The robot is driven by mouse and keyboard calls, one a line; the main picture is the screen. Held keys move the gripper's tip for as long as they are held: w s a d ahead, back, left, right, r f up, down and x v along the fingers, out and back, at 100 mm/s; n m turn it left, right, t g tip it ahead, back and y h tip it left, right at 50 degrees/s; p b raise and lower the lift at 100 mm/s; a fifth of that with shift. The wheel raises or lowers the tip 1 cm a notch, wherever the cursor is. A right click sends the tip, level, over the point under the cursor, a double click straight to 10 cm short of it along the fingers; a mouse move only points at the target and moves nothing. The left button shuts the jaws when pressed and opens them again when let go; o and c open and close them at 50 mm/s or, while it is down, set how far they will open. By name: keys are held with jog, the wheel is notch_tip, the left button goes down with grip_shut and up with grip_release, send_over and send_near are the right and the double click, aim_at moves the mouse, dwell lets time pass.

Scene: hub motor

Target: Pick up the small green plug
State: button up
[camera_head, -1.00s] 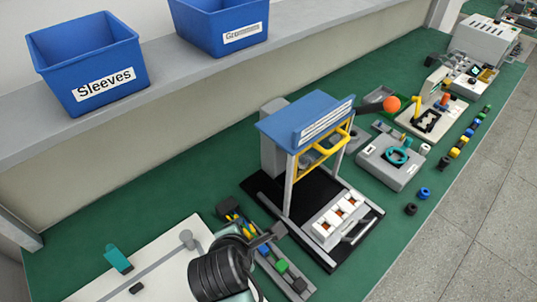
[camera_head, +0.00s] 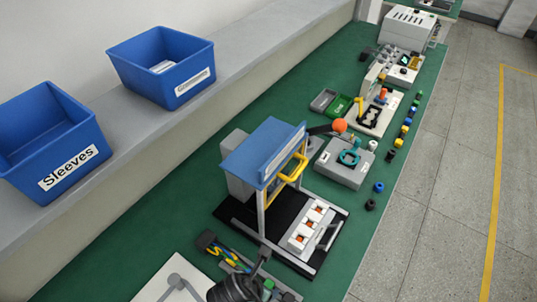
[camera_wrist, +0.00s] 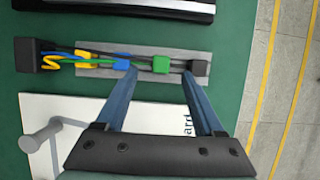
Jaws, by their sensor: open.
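A small green plug (camera_wrist: 161,65) sits on a grey strip (camera_wrist: 91,74) in the wrist view, between a blue plug (camera_wrist: 122,61) and a black plug (camera_wrist: 199,68). In the head view the green plug (camera_head: 268,284) shows near the bottom edge, partly crowded by my dark arm end. My gripper (camera_wrist: 160,75) is open and empty. In the wrist view its two blue-grey fingers point toward the strip, with the green plug lying between the fingertip lines. I cannot tell the height of the fingertips above the plug.
A black block (camera_wrist: 38,54) with coloured wires sits at the strip's left end. A white board (camera_wrist: 60,112) with a grey post lies beside the strip. A blue-topped press (camera_head: 262,152) stands close behind. Blue bins (camera_head: 45,160) sit on the ledge.

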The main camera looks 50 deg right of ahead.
aim_at(268, 285)
jog(key=shift+x, duration=2.75)
jog(key=shift+s+a, duration=0.1)
jog(key=shift+a, duration=0.05)
grip_shut()
